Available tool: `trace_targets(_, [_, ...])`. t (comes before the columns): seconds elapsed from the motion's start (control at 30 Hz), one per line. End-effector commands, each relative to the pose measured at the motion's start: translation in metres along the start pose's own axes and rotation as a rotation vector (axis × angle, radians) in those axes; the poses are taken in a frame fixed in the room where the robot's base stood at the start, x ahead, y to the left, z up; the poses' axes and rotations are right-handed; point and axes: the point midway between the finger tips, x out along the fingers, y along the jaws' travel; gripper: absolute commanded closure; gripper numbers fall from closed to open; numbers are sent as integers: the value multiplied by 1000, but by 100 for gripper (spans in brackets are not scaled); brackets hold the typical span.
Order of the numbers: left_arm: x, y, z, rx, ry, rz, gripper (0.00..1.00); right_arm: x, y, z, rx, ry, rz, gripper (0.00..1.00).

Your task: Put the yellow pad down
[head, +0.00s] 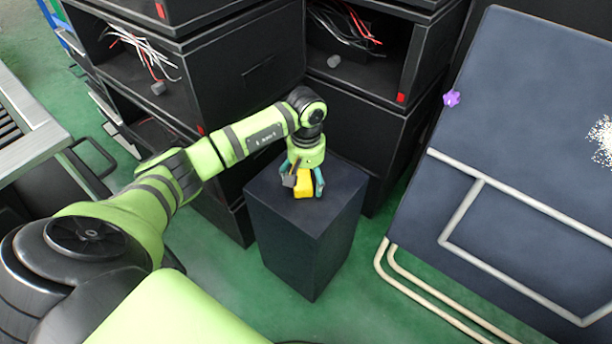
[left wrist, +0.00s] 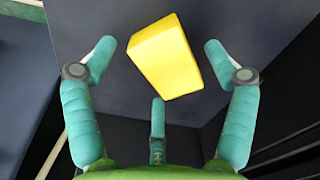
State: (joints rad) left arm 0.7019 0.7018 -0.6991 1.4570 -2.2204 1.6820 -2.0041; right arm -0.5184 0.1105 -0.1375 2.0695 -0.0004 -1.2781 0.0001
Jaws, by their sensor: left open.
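The yellow pad (head: 305,184) is a small yellow block on top of the dark pedestal (head: 338,186). My left gripper (head: 303,186) is above the pedestal, pointing down, with its fingers around the pad. In the left wrist view the pad (left wrist: 165,57) lies tilted between the spread teal fingers of my left gripper (left wrist: 160,62). Gaps show between the pad and the fingertips, so the gripper is open. The pad's underside is hidden, but it appears to rest on the pedestal top. My right gripper is not in view.
Black open-fronted cabinets (head: 250,70) with loose wires stand behind and to the left of the pedestal. A dark tilted board (head: 500,120) with pale tube legs stands at the right, with a purple piece (head: 452,98) on its edge. Green floor (head: 215,265) surrounds the pedestal.

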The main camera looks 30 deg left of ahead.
Motion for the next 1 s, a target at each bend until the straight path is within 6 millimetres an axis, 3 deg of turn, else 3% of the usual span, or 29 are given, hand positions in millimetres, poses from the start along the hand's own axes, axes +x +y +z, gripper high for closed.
trace_targets(0.13, [-2,0,0,0,0,0,15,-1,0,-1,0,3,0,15])
trace_targets(0.2, [-8,0,-1,0,2,2,15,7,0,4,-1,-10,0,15])
trace_targets(0.7, [-108,0,-1,0,2,1,15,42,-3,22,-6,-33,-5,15])
trace_targets(1.0, [-123,0,0,0,0,0,15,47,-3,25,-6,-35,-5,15])
